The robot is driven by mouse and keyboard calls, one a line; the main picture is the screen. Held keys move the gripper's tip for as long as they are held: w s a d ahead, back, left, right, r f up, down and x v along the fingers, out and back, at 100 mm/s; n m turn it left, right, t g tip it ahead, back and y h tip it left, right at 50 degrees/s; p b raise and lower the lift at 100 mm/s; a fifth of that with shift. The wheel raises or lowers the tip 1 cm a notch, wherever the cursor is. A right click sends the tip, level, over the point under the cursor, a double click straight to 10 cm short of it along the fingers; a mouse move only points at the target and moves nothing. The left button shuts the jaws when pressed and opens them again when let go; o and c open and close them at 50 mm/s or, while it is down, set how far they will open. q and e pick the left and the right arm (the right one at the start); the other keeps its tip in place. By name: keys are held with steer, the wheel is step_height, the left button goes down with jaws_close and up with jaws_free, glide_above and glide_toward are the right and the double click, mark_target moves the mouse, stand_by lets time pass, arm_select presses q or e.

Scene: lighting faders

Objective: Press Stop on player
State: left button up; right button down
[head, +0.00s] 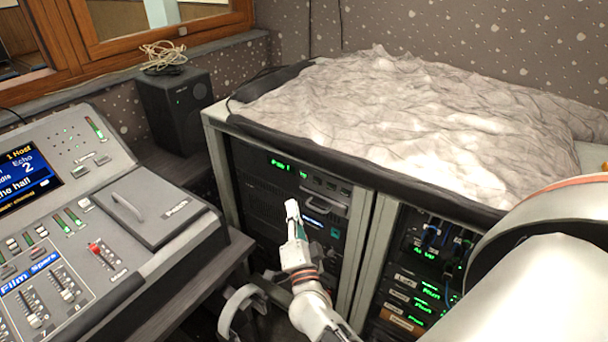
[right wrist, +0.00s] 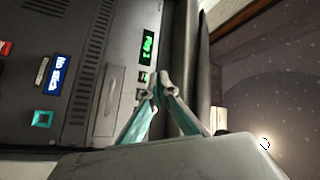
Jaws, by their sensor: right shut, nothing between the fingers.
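The player is a dark unit (head: 250,170) at the top of the left rack, with a lit green display (head: 287,167) and a row of small buttons (head: 331,185) to its right. In the right wrist view the display (right wrist: 147,47) appears turned sideways and reads "Play 1", with small buttons (right wrist: 143,77) beside it. Button labels are too small to read. My right gripper (head: 292,206) is shut and empty, in front of the rack. In the right wrist view its fingertips (right wrist: 157,82) overlap the button row; I cannot tell whether they touch. My left gripper is not in view.
A mixing console (head: 150,205) fills the left side. A black speaker (head: 175,105) stands behind it. A crumpled grey cloth (head: 400,110) covers the rack top. A second rack with green displays (head: 425,255) stands at right. A pale curved object (head: 240,310) is low in front.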

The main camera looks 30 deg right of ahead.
mark_target(317, 181)
stand_by(0.4)
steer(key=w+d+b, duration=0.1)
steer(key=w+d, duration=0.2)
steer(key=d, duration=0.5)
steer(key=shift+w, duration=0.2)
steer(key=shift+d+r, duration=0.1)
steer(key=shift+d, duration=0.05)
stand_by(1.3)
steer(key=shift+w+d, duration=0.15)
steer(key=shift+d, duration=0.15)
